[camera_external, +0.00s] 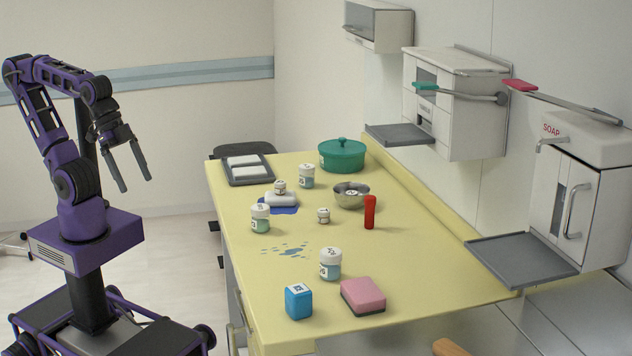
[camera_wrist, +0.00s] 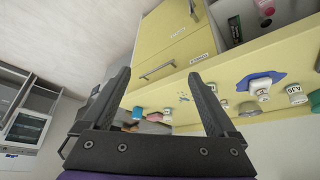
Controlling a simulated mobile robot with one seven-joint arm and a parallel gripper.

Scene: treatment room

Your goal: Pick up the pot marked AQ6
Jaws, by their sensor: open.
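Several white-lidded pots with pale green bodies and small labels stand on the yellow table: one at the front (camera_external: 330,264), one at the left (camera_external: 260,219), one at the back (camera_external: 306,177). Smaller pots are at the middle (camera_external: 323,216), on a white block (camera_external: 280,187) and in a metal bowl (camera_external: 351,194). I cannot read AQ6 on any of them; a label on a pot in the wrist view (camera_wrist: 296,96) seems to start with A. My gripper (camera_external: 135,184) is open and empty, raised left of the table; its spread fingers also show in the wrist view (camera_wrist: 160,73).
A blue cube (camera_external: 299,302) and pink sponge (camera_external: 363,296) lie at the table's front. A red cylinder (camera_external: 369,212), green lidded casserole (camera_external: 342,156) and grey tray (camera_external: 236,180) stand farther back. Wall dispensers with trays (camera_external: 522,260) overhang the right side. Wet spots (camera_external: 287,250) mark the tabletop.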

